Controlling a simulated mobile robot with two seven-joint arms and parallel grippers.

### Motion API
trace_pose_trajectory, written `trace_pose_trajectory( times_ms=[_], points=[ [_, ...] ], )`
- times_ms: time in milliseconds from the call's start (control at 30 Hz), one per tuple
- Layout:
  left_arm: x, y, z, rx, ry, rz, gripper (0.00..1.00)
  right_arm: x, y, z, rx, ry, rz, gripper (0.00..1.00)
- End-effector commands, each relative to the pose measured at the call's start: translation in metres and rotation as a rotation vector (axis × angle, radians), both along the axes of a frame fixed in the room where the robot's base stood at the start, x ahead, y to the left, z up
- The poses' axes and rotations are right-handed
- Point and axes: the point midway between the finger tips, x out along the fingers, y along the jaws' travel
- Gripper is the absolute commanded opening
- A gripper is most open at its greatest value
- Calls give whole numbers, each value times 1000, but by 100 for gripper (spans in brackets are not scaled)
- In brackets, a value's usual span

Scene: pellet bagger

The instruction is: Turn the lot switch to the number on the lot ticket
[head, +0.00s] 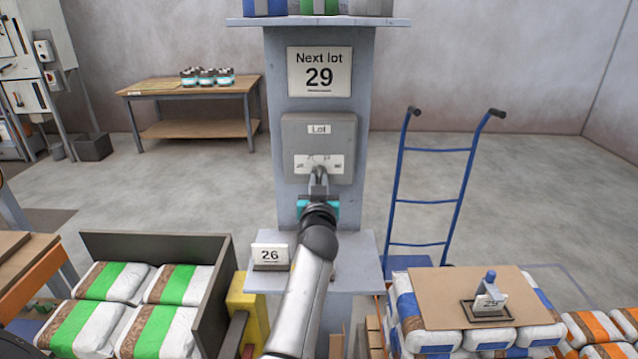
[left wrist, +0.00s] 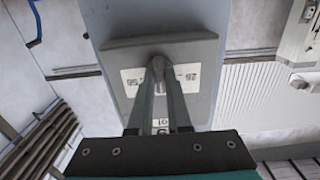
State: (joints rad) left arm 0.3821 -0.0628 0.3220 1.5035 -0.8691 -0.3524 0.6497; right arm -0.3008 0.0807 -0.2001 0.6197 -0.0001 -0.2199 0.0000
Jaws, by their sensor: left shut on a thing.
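The lot ticket (head: 319,72) on the grey post reads "Next lot 29". Below it is the grey lot switch box (head: 291,133), labelled "Lot", with a white number plate (head: 334,162). My left gripper (head: 319,182) reaches up to the box and is shut on the switch knob, whose top shows at the plate's middle. In the left wrist view the two fingers (left wrist: 160,80) lie on either side of the grey knob (left wrist: 158,63). Fingers hide part of the plate, and I cannot tell which number the knob points to. My right gripper is not in view.
A card (head: 270,255) reading 26 stands on the small shelf (head: 356,265) below the switch. A crate (head: 213,306) of green-striped bags is at left. Blue-marked bags (head: 425,330) under cardboard are at right, before a blue hand truck (head: 429,203). A wooden table (head: 190,90) stands behind.

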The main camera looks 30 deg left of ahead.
Motion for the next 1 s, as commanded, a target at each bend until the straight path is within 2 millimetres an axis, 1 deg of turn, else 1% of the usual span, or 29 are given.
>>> trace_pose_trajectory(
  times_ms=[200, 500, 700, 1000],
  points=[
    [0, 1, 2, 148, 86, 0, 0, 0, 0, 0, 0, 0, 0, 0],
    [0, 0, 2, 283, 169, 0, 0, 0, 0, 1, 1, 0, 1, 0],
    [0, 1, 2, 323, 193, 1, 0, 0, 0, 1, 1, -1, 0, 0],
    [0, 1, 2, 333, 198, 1, 0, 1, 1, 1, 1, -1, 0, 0]
  ],
)
